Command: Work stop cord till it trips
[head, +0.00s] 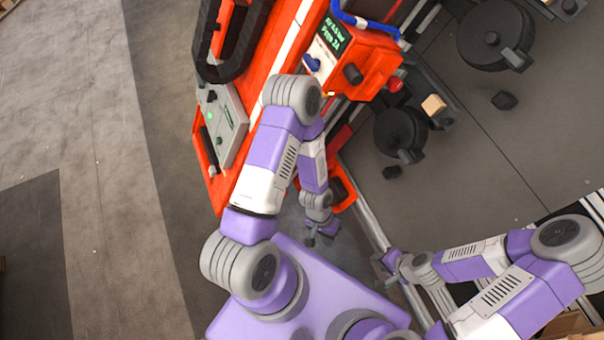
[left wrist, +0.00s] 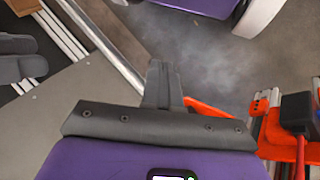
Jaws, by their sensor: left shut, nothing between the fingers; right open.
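In the left wrist view a black box (left wrist: 297,112) at the right edge has a thin red line (left wrist: 300,158) running down from it. It may be the stop cord, but I cannot tell for sure. In the head view I cannot make out the cord; my left arm hides part of the orange machine there. My left gripper (head: 321,233) is low beside the machine's lower end, and its fingers (left wrist: 163,84) are shut and empty, apart from the red line. My right gripper (head: 386,266) is open near the metal rail, away from the machine.
The orange machine (head: 283,50) carries a grey control panel (head: 226,123), a display box (head: 340,48) and a red button (head: 396,85). A metal rail (head: 365,215) borders the grey deck (head: 480,150) with black round parts (head: 400,130). Open floor (head: 90,200) lies left.

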